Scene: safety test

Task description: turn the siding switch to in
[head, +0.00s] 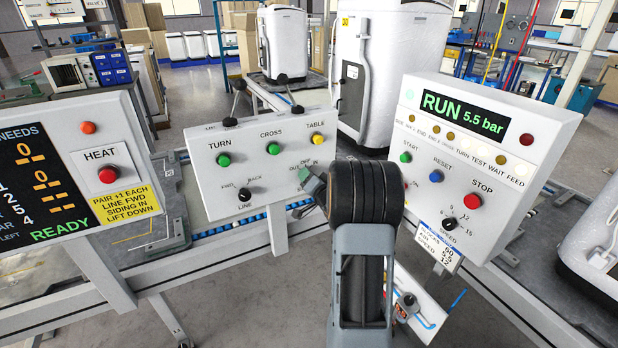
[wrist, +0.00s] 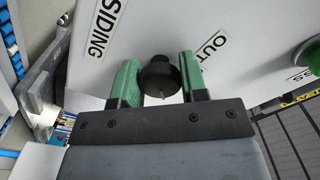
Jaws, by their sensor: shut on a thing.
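The siding switch is a round black knob (wrist: 160,78) on a white panel in the wrist view, with the printed words SIDING (wrist: 104,28) and OUT (wrist: 212,47) beside it. My gripper (wrist: 158,66) has its two green fingers on either side of the knob and is shut on it. A thin pale mark shows on the knob's near side; I cannot tell which setting it is at. In the head view my gripper (head: 306,178) is at the right part of the middle white panel (head: 217,184) and hides the knob.
The middle panel also has TURN (head: 224,160), CROSS (head: 267,146) and TABLE (head: 317,139) buttons and a black LINE knob (head: 244,194). A right console (head: 462,150) with a red STOP button (head: 474,200) stands close to my arm.

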